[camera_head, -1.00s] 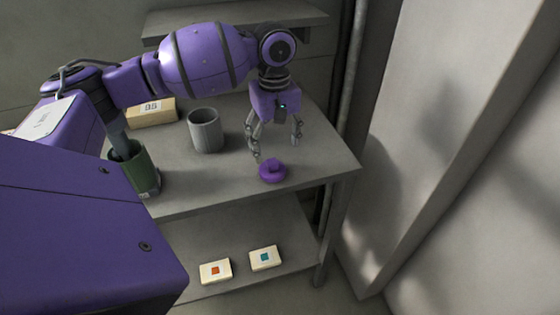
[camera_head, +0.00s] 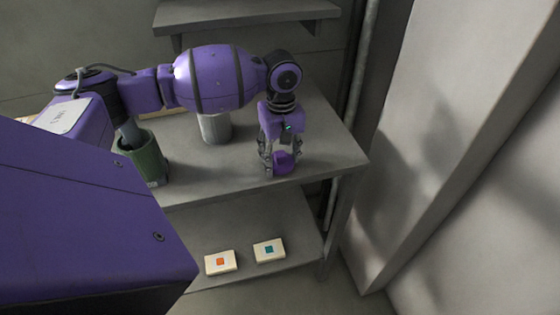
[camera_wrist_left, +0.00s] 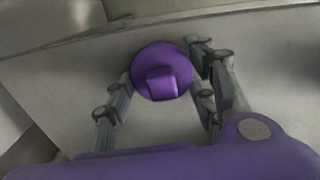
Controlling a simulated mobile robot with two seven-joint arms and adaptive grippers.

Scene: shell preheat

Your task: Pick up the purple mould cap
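The purple mould cap (camera_head: 285,163), a round disc with a raised block-like knob, is at the front right of the grey tabletop. It also shows in the left wrist view (camera_wrist_left: 148,56). My left gripper (camera_head: 281,166) points down over it, with fingers on both sides of the disc. In the left wrist view the fingertips (camera_wrist_left: 161,68) appear to touch the disc's rim at left and right. The near finger hides part of the cap in the head view. I cannot tell whether the cap is clear of the table. My right gripper is not in view.
A grey cup (camera_head: 215,129) stands behind my left arm and a green container (camera_head: 148,160) stands at the table's left. Two cards with an orange and a teal square lie on the lower shelf (camera_head: 270,215). A wall shelf (camera_head: 240,14) hangs above.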

